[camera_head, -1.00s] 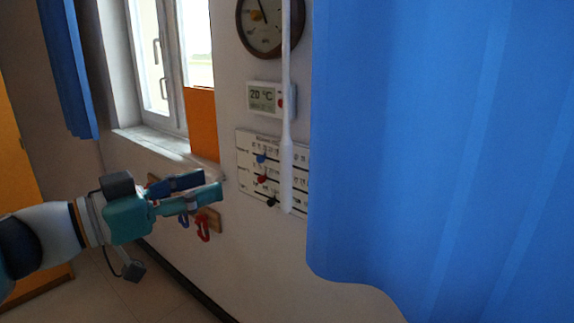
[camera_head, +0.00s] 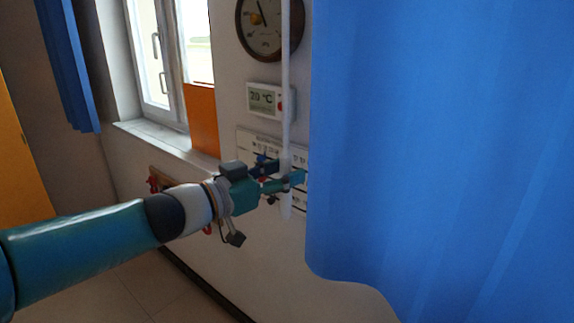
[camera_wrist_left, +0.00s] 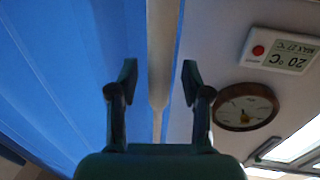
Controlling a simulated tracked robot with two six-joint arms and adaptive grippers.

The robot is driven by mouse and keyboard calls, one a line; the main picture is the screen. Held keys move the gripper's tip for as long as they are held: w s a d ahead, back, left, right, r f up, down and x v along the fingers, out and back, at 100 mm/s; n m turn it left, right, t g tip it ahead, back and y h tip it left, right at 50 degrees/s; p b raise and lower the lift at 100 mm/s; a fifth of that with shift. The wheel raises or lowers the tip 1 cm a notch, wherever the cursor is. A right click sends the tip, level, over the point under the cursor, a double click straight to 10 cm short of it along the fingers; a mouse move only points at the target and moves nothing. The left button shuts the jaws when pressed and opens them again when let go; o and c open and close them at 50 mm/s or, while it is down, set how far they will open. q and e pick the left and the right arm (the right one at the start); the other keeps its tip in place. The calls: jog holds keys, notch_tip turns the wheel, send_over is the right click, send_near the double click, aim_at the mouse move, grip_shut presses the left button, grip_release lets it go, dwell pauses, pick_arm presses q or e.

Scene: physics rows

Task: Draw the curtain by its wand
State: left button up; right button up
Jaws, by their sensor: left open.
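The white wand (camera_head: 286,90) hangs upright in front of the wall, just left of the blue curtain (camera_head: 430,150). My left gripper (camera_head: 285,173) is open at the lower part of the wand. In the left wrist view, the wand (camera_wrist_left: 160,50) runs between the two spread fingertips of my left gripper (camera_wrist_left: 158,80), with a gap on both sides. The blue curtain (camera_wrist_left: 70,75) fills the left of that view. In the head view, my fingers cover a short part of the wand. My right gripper is not in view.
A round clock-like dial (camera_head: 268,25), a thermostat (camera_head: 264,99) and a calendar board (camera_head: 246,143) are on the wall behind the wand. A window (camera_head: 155,60) with an orange panel (camera_head: 202,118) is to the left. Another blue curtain (camera_head: 66,65) hangs far left.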

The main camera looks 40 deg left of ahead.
pick_arm(q)
jog(key=shift+w+d, duration=0.1)
jog(key=shift+w, duration=0.3)
jog(key=shift+c, duration=0.2)
grip_shut()
